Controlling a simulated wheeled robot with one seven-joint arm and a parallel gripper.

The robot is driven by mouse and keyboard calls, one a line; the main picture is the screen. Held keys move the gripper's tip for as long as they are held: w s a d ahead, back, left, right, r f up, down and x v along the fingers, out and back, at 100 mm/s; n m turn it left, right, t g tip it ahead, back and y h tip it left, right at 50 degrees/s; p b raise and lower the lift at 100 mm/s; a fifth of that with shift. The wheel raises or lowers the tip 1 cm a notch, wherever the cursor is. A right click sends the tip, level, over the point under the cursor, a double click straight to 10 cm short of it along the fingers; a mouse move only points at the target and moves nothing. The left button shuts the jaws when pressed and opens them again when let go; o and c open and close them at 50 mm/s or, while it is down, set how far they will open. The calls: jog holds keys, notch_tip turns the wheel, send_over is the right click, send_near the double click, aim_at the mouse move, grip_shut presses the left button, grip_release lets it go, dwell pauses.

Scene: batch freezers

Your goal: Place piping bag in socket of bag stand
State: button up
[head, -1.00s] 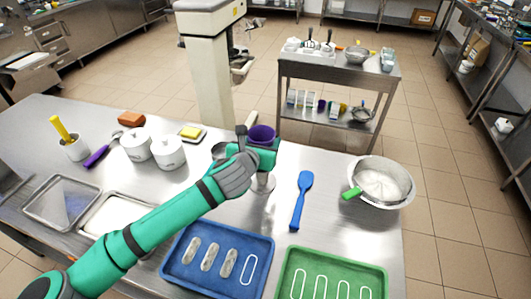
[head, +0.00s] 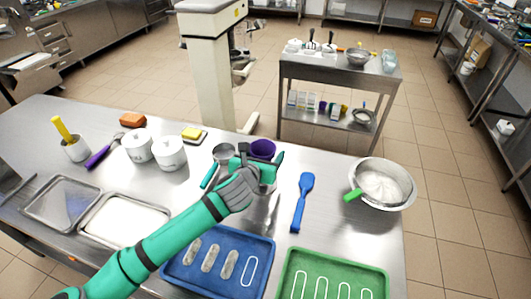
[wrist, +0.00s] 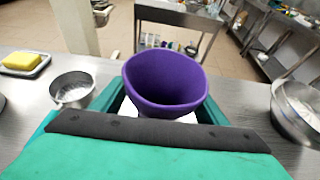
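The piping bag (head: 262,149) shows as a purple, open-mouthed cone. It is upright in my gripper (head: 257,164), above the steel table. In the wrist view the bag (wrist: 165,78) fills the space between the green fingers of my gripper (wrist: 165,108), with a white patch below its rim. Its lower part is hidden by the gripper. A greyish metallic part shows just under the gripper in the head view; I cannot tell whether it is the bag stand. The socket is not visible, and I cannot tell whether the bag touches it.
A small metal pan (head: 223,152) is close left of the gripper. A blue spatula (head: 302,200) and metal bowl (head: 403,192) are to the right. Blue (head: 180,268) and green (head: 283,290) trays lie in front. White pots (head: 171,154) stand left.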

jog(key=shift+d+r, duration=0.1)
jog(key=shift+r, duration=0.05)
jog(key=shift+s+r, duration=0.1)
jog(key=shift+r, duration=0.15)
jog(key=v, duration=1.2)
jog(key=shift+f, duration=0.2)
